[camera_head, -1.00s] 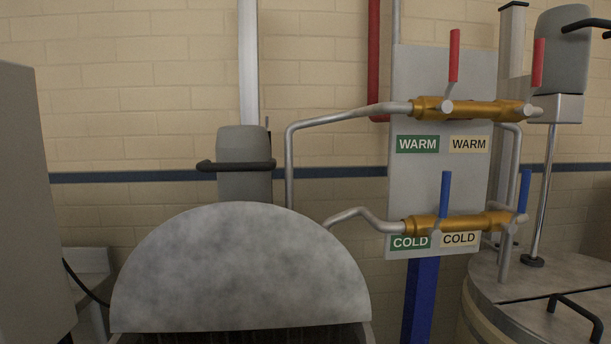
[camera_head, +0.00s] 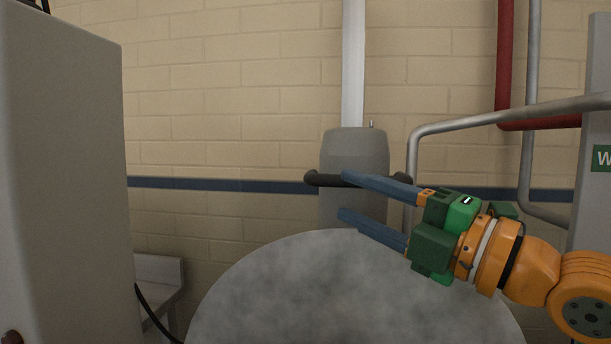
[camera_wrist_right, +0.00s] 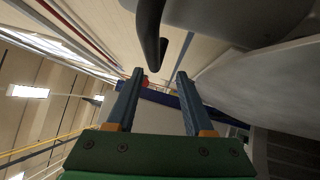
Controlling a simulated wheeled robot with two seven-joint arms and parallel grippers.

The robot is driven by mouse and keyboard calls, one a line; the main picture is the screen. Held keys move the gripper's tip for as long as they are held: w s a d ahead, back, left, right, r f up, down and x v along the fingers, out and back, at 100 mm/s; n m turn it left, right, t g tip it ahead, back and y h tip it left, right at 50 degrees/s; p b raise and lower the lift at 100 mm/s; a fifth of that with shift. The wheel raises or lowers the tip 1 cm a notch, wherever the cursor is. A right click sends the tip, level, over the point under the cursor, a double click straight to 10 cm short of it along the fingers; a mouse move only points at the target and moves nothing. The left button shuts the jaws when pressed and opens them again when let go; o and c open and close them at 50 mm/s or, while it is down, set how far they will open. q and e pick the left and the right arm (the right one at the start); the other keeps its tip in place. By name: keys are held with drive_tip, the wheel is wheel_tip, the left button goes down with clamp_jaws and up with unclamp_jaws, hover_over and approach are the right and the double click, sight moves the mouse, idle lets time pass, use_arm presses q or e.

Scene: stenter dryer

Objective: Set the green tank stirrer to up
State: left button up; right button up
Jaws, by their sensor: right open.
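The stirrer's grey motor housing (camera_head: 355,150) stands on a pale vertical post behind the tank. Its black handle (camera_head: 323,180) crosses the housing's front. The tank's raised, mottled grey lid (camera_head: 340,290) is in front and hides the lower part. My right gripper (camera_head: 344,195) comes in from the right, open and empty. Its blue fingers lie one above the other, with the upper one overlapping the handle in the picture. In the right wrist view, the handle (camera_wrist_right: 150,38) is beyond the open fingers (camera_wrist_right: 160,75), apart from them. My left gripper is not in view.
A tall grey cabinet (camera_head: 65,180) fills the left side. Grey pipes (camera_head: 470,124) and a red pipe (camera_head: 506,60) run at the right, behind my right arm. The lid's edge lies close below my right gripper.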

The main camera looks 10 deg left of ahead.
drive_tip(key=w+a+r+m+t+h+p, duration=0.1)
drive_tip(key=w+a+r+h+p, duration=0.1)
drive_tip(key=w+p, duration=0.2)
drive_tip(key=shift+w+t, duration=0.3)
drive_tip(key=shift+w, duration=0.35)
drive_tip(key=shift+r, duration=0.15)
drive_tip(key=shift+c, duration=0.9)
drive_tip(key=shift+s, duration=0.1)
clamp_jaws()
